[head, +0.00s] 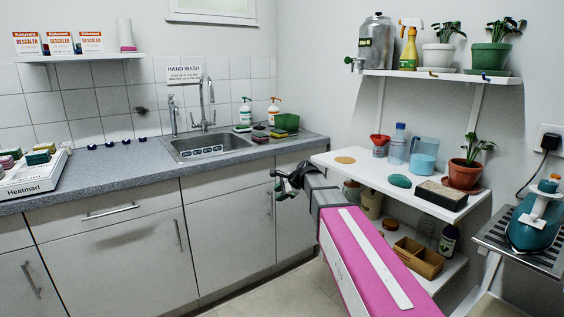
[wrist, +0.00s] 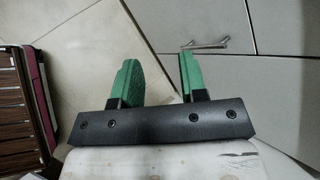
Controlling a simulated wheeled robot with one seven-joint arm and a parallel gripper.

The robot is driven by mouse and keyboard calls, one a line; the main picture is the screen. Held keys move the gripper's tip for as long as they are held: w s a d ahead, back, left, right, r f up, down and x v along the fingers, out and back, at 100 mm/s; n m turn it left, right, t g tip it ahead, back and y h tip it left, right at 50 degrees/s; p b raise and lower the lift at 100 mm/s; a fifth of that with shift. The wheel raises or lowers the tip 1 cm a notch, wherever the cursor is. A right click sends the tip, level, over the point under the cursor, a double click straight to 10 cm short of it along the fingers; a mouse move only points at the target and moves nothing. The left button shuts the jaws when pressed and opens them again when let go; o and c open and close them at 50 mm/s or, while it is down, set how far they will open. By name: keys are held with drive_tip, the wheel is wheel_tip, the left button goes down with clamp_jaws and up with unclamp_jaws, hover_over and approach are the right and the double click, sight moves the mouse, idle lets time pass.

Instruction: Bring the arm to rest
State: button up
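My gripper (head: 283,185) shows in the head view at the end of my pink and white arm, in front of the grey cupboards and left of the white shelf unit. In the wrist view its two green fingers (wrist: 158,80) stand apart with nothing between them, so it is open and empty. Behind the fingers are the floor and the grey cupboard fronts. The arm reaches out from the lower right of the head view and hides part of the lower shelf.
The worktop (head: 110,170) with a sink (head: 215,148) runs behind. The floor (head: 285,294) left of the arm is clear.

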drive_tip(key=s+d+f+n+g+h, duration=0.2)
drive_tip(key=s+d+f+n+h, duration=0.2)
drive_tip(key=s+d+f+n, duration=0.3)
drive_tip(key=s+d+f+n+g+h, duration=0.2)
drive_tip(key=s+d+f+n, duration=0.5)
drive_tip(key=s+d+f, duration=0.6)
drive_tip(key=s+h, duration=0.1)
drive_tip(key=s, duration=0.6)
drive_tip(key=shift+s+h, duration=0.25)
drive_tip(key=shift+h, duration=0.15)
